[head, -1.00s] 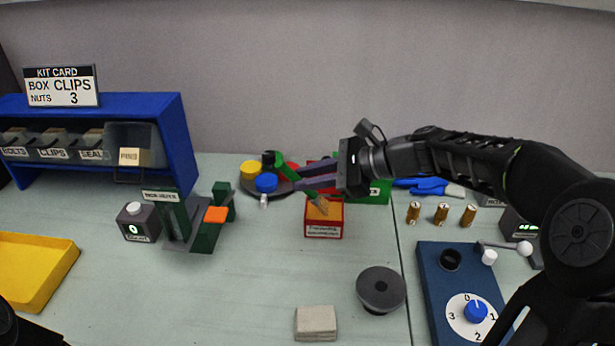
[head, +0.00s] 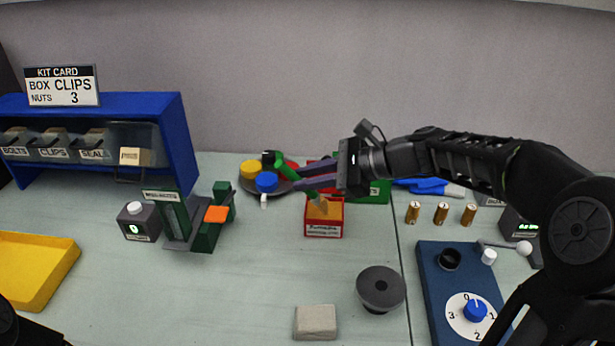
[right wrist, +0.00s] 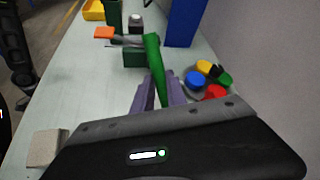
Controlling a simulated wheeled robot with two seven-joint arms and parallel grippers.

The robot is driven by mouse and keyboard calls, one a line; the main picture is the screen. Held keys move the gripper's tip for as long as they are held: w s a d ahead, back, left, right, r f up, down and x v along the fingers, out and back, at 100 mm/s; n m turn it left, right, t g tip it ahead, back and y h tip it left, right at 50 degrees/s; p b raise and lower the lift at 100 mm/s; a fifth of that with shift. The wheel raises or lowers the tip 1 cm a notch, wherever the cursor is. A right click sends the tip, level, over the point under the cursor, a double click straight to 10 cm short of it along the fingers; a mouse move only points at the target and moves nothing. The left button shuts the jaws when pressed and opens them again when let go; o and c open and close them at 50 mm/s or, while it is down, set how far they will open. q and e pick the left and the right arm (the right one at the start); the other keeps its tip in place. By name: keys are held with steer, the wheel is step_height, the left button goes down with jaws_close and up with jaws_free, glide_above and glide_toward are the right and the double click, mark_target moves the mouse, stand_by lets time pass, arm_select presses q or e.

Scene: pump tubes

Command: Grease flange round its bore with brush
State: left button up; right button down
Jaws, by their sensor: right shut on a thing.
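The flange (head: 376,292) is a dark grey disc with a small bore at its middle, lying on the table right of centre in the head view. My right gripper (head: 299,178) is shut on the green handle of the brush (head: 284,162). The brush handle also shows between the purple fingers in the right wrist view (right wrist: 152,60). The brush slants down toward a small red box (head: 324,231) with orange-tan contents. Its lower end is at the box's opening; whether it touches the contents is unclear.
A tan block (head: 315,323) lies left of the flange. A blue panel (head: 432,290) with a dial stands to its right. A dark plate with coloured caps (head: 267,182) lies behind the gripper.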

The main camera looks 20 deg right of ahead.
step_height(320, 180, up, 7)
steer(key=p, duration=0.6)
stand_by(0.7)
step_height(320, 180, down, 7)
steer(key=b, duration=0.6)
stand_by(0.4)
